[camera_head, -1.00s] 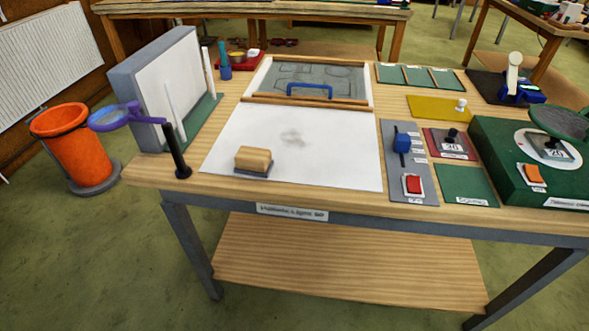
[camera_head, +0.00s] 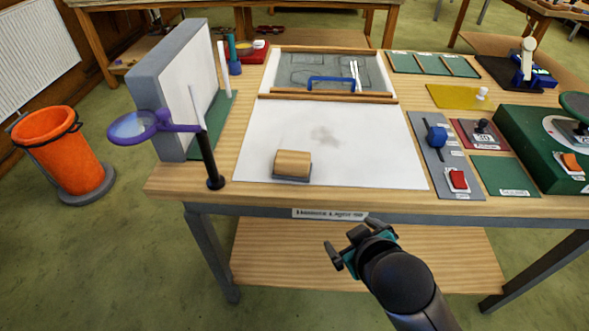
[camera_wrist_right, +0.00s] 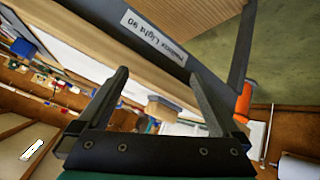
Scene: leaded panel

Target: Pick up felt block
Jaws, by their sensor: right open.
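The felt block (camera_head: 292,165) has a tan wooden top and a grey base. It lies on the front left part of the white sheet (camera_head: 370,160) on the table. It also shows between the fingers in the right wrist view (camera_wrist_right: 162,108), some way off. My right gripper (camera_head: 338,257) is in front of the table's front edge, lower than the tabletop and right of the block. Its fingers (camera_wrist_right: 160,95) are apart with nothing between them. My left gripper is not in view.
A black post with a purple magnifier (camera_head: 210,160) stands left of the block. A grey upright panel (camera_head: 170,85) is behind it. A grey strip with a blue knob and red switch (camera_head: 440,165) lies to the right. The white sheet around the block is clear.

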